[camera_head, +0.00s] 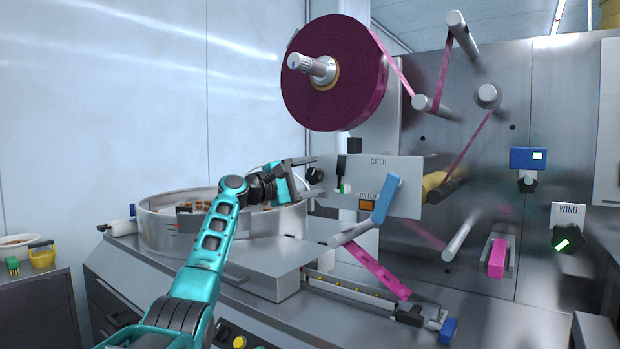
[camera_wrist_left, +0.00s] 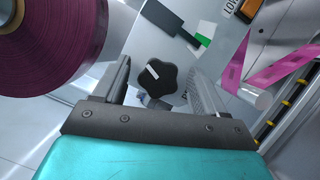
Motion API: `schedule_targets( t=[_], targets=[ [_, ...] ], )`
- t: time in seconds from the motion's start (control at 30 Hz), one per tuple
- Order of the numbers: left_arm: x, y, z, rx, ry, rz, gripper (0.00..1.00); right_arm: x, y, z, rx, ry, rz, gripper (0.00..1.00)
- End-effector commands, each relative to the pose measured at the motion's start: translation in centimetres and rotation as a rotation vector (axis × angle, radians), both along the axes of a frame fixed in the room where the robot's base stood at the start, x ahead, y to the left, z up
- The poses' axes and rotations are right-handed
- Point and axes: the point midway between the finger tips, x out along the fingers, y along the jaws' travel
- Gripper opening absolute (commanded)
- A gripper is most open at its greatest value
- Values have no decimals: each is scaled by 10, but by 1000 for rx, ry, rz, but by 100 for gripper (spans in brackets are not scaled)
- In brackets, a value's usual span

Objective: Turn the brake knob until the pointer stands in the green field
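The brake knob (camera_wrist_left: 155,77) is black and lobed with a white mark. It shows small in the head view (camera_head: 315,174), at the left end of the grey "CATCH" panel (camera_head: 408,172). My left gripper (camera_wrist_left: 160,88) is open, one finger on each side of the knob, with visible gaps in the wrist view. It also shows in the head view (camera_head: 304,175). A dark pointer (camera_wrist_left: 164,18) has its thin end beside a green field (camera_wrist_left: 203,40). I cannot tell whether the tip is inside the green. My right gripper is not in view.
A large purple film reel (camera_head: 340,100) hangs above the gripper. A round metal bowl (camera_head: 160,228) stands behind my left arm. A "WIND" knob (camera_head: 568,240) is far right.

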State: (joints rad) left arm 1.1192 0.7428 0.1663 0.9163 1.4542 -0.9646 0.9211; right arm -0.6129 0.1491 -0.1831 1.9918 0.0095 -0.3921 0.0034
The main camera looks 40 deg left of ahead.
Motion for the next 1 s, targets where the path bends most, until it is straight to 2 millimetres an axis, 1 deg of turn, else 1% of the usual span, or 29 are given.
schedule_targets(
  t=[0.23, 0.37, 0.47, 0.8, 0.9, 1.0],
  targets=[
    [-1, 0, 0, 0, -1, 0, 71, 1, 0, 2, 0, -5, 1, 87],
    [-9, 3, -2, 2, -1, 1, 71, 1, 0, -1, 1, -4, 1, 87],
    [-22, 6, -5, 4, -1, 1, 71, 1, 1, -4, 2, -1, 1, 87],
    [-90, 25, -14, 3, 1, 2, 71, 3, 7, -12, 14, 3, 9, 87],
    [-105, 29, -15, 2, 1, 2, 71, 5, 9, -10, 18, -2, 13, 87],
    [-116, 31, -16, 1, 0, 0, 71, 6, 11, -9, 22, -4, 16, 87]
  ],
)
